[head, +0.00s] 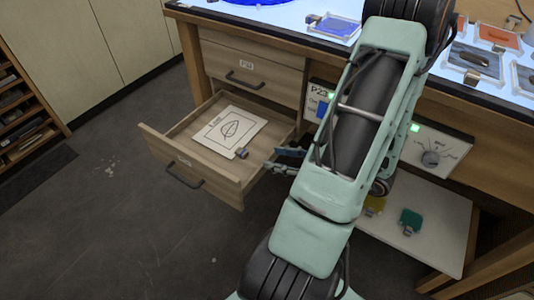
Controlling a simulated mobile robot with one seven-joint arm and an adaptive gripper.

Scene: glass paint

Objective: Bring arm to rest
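My arm (325,204) rises from the bottom centre, bends at the top and comes down behind itself. My gripper (277,160) shows only in part, at the left of the arm, by the right side of the open drawer (169,161). Its two dark fingers point left and look apart, with nothing seen between them. The rest of the gripper is hidden behind my arm. A white card with a leaf drawing (229,130) lies in the drawer, with a small metal clip piece (241,153) at its front edge.
A closed drawer (245,77) sits above the open one. The lit worktop (290,17) holds a blue glass piece (336,26) and several framed panes. A control panel with a knob (430,158) and a low shelf (440,239) stand right.

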